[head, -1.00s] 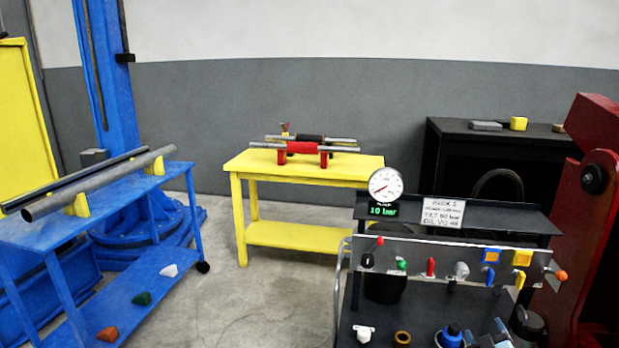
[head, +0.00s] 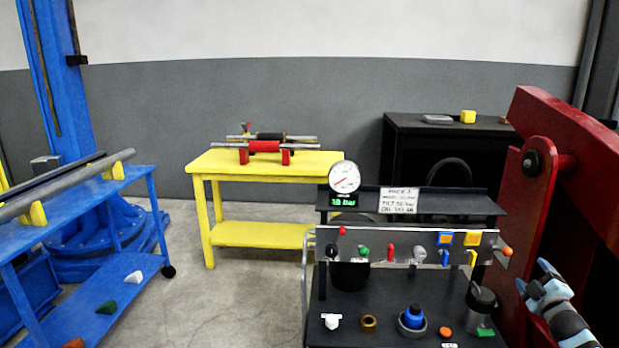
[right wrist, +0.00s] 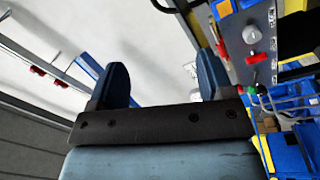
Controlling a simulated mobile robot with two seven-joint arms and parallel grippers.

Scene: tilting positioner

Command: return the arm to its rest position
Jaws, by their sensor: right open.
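My right gripper (head: 532,277) shows at the lower right of the head view, beside the black console cart and in front of the red machine. In the right wrist view my right gripper (right wrist: 162,82) has its two dark blue fingers wide apart, with nothing between them. Part of my right arm (head: 568,322) leaves the picture at the lower right edge. My left gripper is not in view.
The black cart carries a control panel (head: 400,246), a gauge (head: 344,177) and several small parts. The red machine (head: 570,165) stands close to my right gripper. A yellow table (head: 262,164) and a blue rack (head: 95,202) stand farther left, with open floor between.

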